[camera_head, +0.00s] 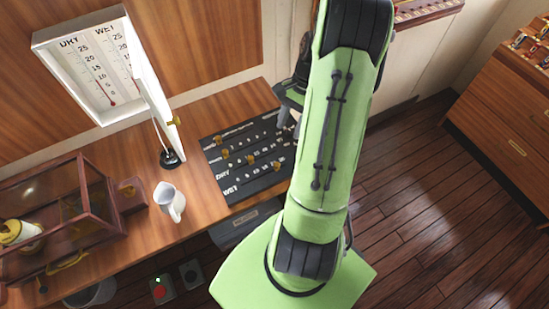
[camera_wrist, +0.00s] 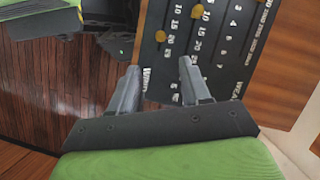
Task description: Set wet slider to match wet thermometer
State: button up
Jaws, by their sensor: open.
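The slider panel (camera_head: 250,178) is a dark board with brass knobs on the desk. Its WET row is nearest the front edge, with the wet slider knob (camera_head: 275,165) toward the right end. In the wrist view the wet knob (camera_wrist: 160,36) seems to be the leftmost one, ahead of the fingers. The thermometer box (camera_head: 88,68) hangs on the wall with its door open; the wet thermometer (camera_head: 122,60) is partly hidden by the door, its level too small to read. My gripper (camera_wrist: 158,82) is open and empty at the panel's right end, apart from the knob.
A white mug (camera_head: 169,201) stands left of the panel, and a glass-sided case (camera_head: 70,215) farther left. The thermometer box's door (camera_head: 152,85) swings out over the desk. Bare wooden floor (camera_head: 420,200) lies right of my arm.

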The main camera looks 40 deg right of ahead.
aim_at(277, 164)
jog(key=b+x, duration=0.1)
jog(key=x, duration=1.1)
jog(key=shift+f, duration=0.4)
grip_shut()
